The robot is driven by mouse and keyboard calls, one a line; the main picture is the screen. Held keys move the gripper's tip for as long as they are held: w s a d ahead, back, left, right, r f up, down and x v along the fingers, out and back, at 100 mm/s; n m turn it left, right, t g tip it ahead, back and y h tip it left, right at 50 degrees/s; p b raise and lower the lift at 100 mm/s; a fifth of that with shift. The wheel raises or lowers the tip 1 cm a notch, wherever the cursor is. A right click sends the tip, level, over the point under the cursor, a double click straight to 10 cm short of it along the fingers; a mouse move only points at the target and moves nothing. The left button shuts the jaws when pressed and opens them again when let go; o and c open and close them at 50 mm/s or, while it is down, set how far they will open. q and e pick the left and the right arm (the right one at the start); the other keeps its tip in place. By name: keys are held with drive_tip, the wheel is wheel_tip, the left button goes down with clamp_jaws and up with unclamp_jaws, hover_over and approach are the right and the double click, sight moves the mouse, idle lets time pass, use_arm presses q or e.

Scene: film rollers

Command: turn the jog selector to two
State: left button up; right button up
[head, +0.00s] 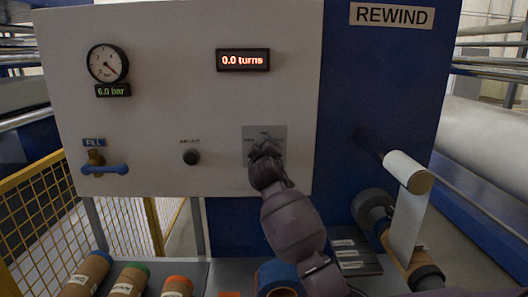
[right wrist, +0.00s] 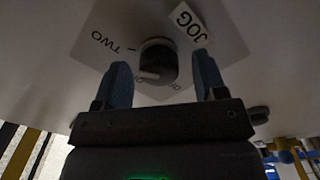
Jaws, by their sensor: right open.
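The jog selector (right wrist: 158,60) is a dark round knob on a grey square plate (right wrist: 98,22). The right wrist view shows a TWO mark on the plate and a white JOG label (right wrist: 190,24). A pale strip shows on the knob's lower left edge; I cannot tell which mark it points to. My right gripper (right wrist: 163,74) is open, its two blue fingers on either side of the knob with visible gaps. In the head view my right gripper (head: 266,158) covers the knob and part of the plate (head: 277,138). My left gripper is out of view.
The white panel (head: 170,60) also carries a gauge (head: 107,63), a red turns display (head: 243,60), a black knob (head: 191,157) and a blue-handled FILL valve (head: 105,169). Film rollers (head: 409,172) stand at right, and several capped rolls (head: 128,281) lie at the front left.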

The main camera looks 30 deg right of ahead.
drive_tip(key=v, duration=1)
drive_tip(key=shift+s+a+b, duration=0.3)
drive_tip(key=shift+b, duration=0.15)
idle(0.3)
